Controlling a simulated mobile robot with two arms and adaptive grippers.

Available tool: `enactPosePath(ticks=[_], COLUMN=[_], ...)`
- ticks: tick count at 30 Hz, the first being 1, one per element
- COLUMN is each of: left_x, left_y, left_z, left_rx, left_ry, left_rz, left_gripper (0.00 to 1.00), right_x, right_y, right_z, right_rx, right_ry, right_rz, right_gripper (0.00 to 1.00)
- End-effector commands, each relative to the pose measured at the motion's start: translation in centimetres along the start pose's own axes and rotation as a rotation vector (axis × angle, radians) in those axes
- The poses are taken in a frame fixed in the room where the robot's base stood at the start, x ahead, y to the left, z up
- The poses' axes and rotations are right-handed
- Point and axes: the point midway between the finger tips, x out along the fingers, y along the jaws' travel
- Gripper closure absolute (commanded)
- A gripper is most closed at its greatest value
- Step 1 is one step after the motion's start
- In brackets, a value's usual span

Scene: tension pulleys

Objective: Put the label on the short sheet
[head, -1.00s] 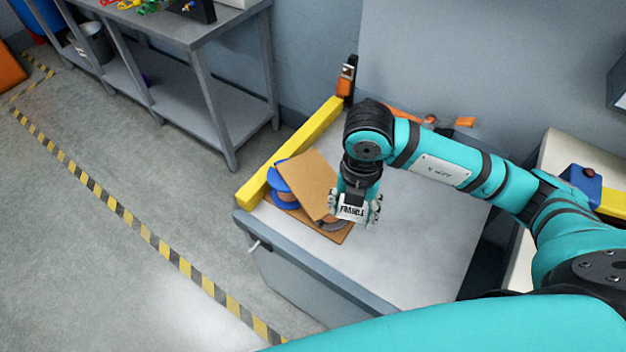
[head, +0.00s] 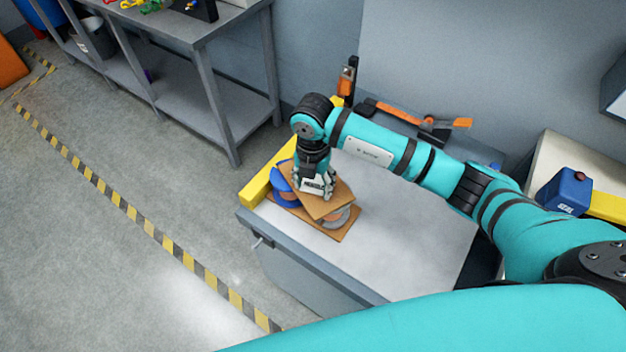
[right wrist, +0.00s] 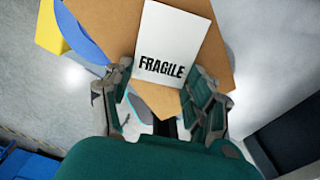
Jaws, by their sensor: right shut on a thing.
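The label, a white card printed FRAGILE (right wrist: 172,40), is held by my right gripper (head: 318,194). Its lettered edge lies between the fingers in the right wrist view (right wrist: 160,95). The label is over the upper brown sheet (head: 322,208), which also shows behind it in the right wrist view (right wrist: 105,20). I cannot tell whether they touch. The upper sheet rests tilted across a blue spool (head: 281,183) and a grey spool (head: 341,219). A lower brown sheet (head: 346,234) lies beneath them. I take the upper one as the short sheet. My left gripper is out of view.
The stack sits near the left end of the grey bench top (head: 400,255). A yellow bar (head: 252,190) runs along its left edge. Orange and black tools (head: 430,122) lie along the back wall. A blue container (head: 565,192) stands at right. The bench's middle is clear.

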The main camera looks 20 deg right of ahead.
Motion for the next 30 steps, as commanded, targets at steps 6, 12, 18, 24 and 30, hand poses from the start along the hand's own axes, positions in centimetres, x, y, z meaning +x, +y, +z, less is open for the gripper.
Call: enactPosePath(ticks=[6,12,18,24,30], left_x=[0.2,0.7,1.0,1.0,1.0], left_y=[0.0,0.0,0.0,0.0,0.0], left_z=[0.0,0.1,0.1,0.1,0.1], left_rx=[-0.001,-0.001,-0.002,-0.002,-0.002], left_ry=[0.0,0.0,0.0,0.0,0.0], left_rz=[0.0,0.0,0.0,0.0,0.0], left_gripper=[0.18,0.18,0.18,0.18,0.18], right_x=[0.2,0.9,1.6,1.7,1.7], right_y=[0.0,0.0,-0.1,-0.2,-0.2], right_z=[0.0,-0.1,-0.2,-0.3,-0.3], right_rx=[-0.001,-0.001,-0.001,-0.001,-0.002], right_ry=[0.0,0.001,0.004,0.007,0.007], right_rz=[0.001,-0.001,-0.004,-0.008,-0.009], right_gripper=[0.56,0.58,0.58,0.23,0.2])
